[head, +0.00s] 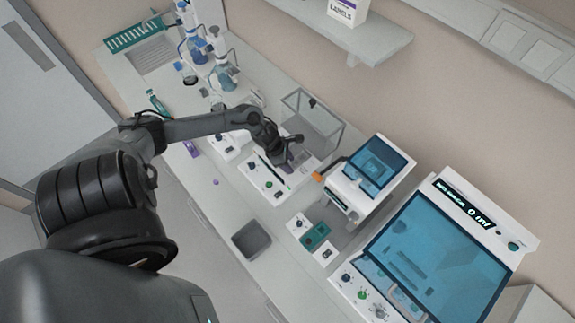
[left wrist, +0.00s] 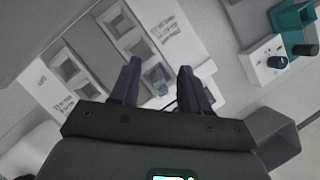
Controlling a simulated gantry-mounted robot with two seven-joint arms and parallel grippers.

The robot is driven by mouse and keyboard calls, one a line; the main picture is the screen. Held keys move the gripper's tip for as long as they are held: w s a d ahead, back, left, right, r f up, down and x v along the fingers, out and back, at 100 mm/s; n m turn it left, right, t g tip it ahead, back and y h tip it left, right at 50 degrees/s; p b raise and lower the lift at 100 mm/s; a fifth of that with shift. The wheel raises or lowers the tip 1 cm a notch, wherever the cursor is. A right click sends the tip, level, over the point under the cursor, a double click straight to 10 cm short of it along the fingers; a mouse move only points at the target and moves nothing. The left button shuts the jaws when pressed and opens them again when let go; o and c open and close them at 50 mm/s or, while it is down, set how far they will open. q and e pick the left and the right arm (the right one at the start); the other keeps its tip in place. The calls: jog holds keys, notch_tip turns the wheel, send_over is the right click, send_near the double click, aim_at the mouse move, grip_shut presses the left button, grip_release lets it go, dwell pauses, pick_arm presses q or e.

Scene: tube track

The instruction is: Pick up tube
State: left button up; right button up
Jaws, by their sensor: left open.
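My left gripper (head: 284,158) hangs over a white slotted block in the middle of the bench. In the left wrist view the left gripper's two dark fingers (left wrist: 158,74) are apart, with a clear gap between them. A small translucent tube (left wrist: 156,82) seems to sit in one of the slots of the white block (left wrist: 160,32), seen between the fingers and apart from them. The tube's lower part is hidden in the slot. In the head view the gripper covers that spot, so I cannot make out the tube there. My right gripper is not in view.
A clear-walled box (head: 318,122) stands just behind the gripper. A white machine with a blue screen (head: 372,165) and a larger one (head: 440,265) stand to the right. A dark grey bin (head: 250,241) and a teal block (head: 315,237) are nearer. Blue-topped bottles stand at the back left.

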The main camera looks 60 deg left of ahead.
pick_arm(q)
jog(key=shift+w+d+f, duration=0.1)
jog(key=shift+w+f, duration=0.1)
jog(key=shift+f, duration=0.35)
jog(key=c, duration=0.8)
jog(key=shift+r, duration=0.15)
jog(key=shift+r, duration=0.55)
jog(key=shift+r+b, duration=0.8)
jog(key=shift+r, duration=3.5)
